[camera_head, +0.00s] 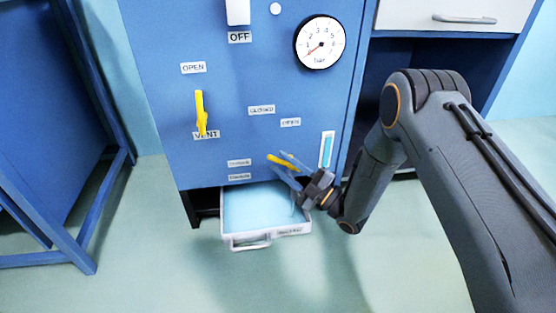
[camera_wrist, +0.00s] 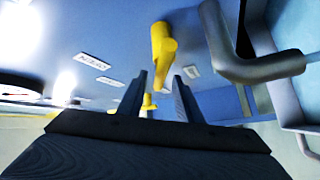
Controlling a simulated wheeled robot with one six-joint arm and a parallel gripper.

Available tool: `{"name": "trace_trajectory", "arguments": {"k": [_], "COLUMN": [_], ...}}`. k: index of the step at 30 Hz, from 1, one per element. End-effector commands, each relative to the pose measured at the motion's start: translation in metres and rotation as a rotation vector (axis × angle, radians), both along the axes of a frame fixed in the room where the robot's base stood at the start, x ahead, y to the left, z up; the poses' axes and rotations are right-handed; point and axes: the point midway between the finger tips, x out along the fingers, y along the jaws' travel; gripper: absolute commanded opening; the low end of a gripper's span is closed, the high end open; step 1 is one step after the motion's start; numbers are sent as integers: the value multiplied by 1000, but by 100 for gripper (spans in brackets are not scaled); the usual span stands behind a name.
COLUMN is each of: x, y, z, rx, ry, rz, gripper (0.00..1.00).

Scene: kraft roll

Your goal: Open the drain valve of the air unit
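The air unit (camera_head: 235,110) is a blue cabinet with gauge, labels and yellow handles. A short yellow handle (camera_head: 279,160), low on its front below the CLOSED (camera_head: 261,110) and OPEN (camera_head: 291,122) labels, appears to be the drain valve. My gripper (camera_head: 284,166) is at this handle, reaching in from the lower right. In the wrist view the yellow handle (camera_wrist: 162,46) stands just beyond the fingertips of my gripper (camera_wrist: 160,76), roughly in line with the gap. The fingers are apart with nothing clamped. Whether they touch the handle cannot be told.
A yellow vent handle (camera_head: 200,113) points up at the left. An open drawer (camera_head: 270,241) with a pale blue inside sticks out below my gripper. A pressure gauge (camera_head: 320,42) is above. A grey bent bar (camera_wrist: 245,60) is close on the right in the wrist view.

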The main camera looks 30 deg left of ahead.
Motion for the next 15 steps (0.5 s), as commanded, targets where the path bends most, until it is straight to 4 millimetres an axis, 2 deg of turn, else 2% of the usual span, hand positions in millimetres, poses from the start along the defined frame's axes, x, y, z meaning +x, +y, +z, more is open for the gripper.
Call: {"name": "trace_trajectory", "arguments": {"k": [3,7,15], "x": [-2,-5,-7], "y": [-21,-38,-51], "z": [-4,-10,-15], "rx": [-1,-1,0], "ry": [2,3,0], "rz": [-3,-2,0], "gripper": [32,32,32]}}
